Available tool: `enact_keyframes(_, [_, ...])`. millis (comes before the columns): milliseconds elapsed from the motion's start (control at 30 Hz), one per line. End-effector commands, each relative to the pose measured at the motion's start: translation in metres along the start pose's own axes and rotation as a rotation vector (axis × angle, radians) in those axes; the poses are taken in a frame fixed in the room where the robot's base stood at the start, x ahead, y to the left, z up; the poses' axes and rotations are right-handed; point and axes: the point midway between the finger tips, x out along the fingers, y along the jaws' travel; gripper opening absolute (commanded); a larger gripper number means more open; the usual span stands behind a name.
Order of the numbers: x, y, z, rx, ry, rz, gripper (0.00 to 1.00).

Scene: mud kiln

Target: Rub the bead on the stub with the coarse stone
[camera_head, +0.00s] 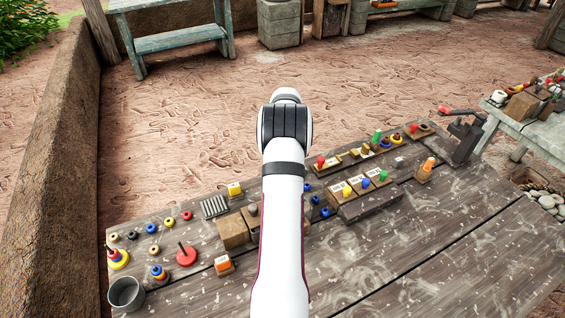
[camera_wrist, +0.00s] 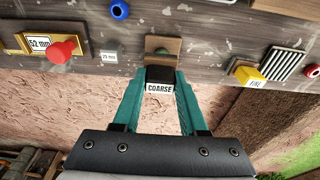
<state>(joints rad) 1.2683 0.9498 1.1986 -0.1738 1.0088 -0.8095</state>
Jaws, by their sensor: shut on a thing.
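My gripper shows in the wrist view (camera_wrist: 160,92), its teal fingers shut on the coarse stone (camera_wrist: 160,80), a black block with a white label reading COARSE. Just beyond the stone is a small brown wooden block (camera_wrist: 172,44) at the table edge. A small greenish round thing (camera_wrist: 161,50) sits on it, partly hidden by the stone; it may be the bead on its stub. I cannot tell whether stone and bead touch. In the head view my arm hides the gripper, the stone and this block.
A yellow FINE stone (camera_wrist: 249,75) and a ridged grey block (camera_wrist: 285,63) stand to the right in the wrist view. A red knob (camera_wrist: 64,50) and a small grey 25 mm block (camera_wrist: 109,57) are left. The head view shows a grey cup (camera_head: 126,293) and clear tabletop at front right.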

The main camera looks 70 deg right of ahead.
Motion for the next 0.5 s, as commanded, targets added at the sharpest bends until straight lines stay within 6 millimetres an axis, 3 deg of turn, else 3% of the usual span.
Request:
enact_keyframes(233, [0.000,-0.014,0.001,-0.001,-0.001,-0.001,0.00])
enact_keyframes(500, [0.000,0.004,0.000,0.001,-0.001,0.000,0.00])
